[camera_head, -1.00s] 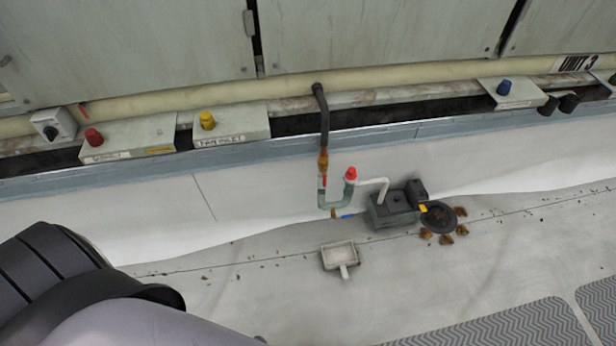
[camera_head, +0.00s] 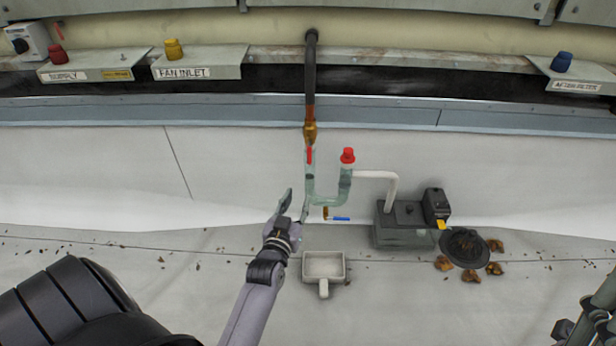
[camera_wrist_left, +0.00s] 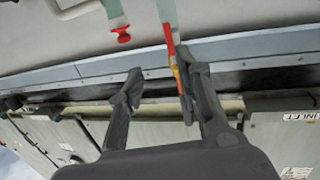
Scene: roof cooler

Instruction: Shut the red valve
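The red valve has a slim red lever (camera_head: 309,155) on the upright pipe, just below a brass fitting (camera_head: 310,132). The lever lies along the pipe. In the left wrist view the red lever (camera_wrist_left: 168,38) lies beyond the fingers of my left gripper (camera_wrist_left: 158,88), close to the right finger in the picture. That finger partly overlaps the brass fitting there; I see no clear contact. My right gripper cannot be made out.
A red cap (camera_head: 347,156) tops the trap's other leg. A blue-handled valve (camera_head: 340,218) sits under the trap. A grey pump box (camera_head: 400,236), a round dark strainer (camera_head: 465,247) with leaves, and a small scoop (camera_head: 323,266) are nearby. Greenish shapes at lower right are unclear.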

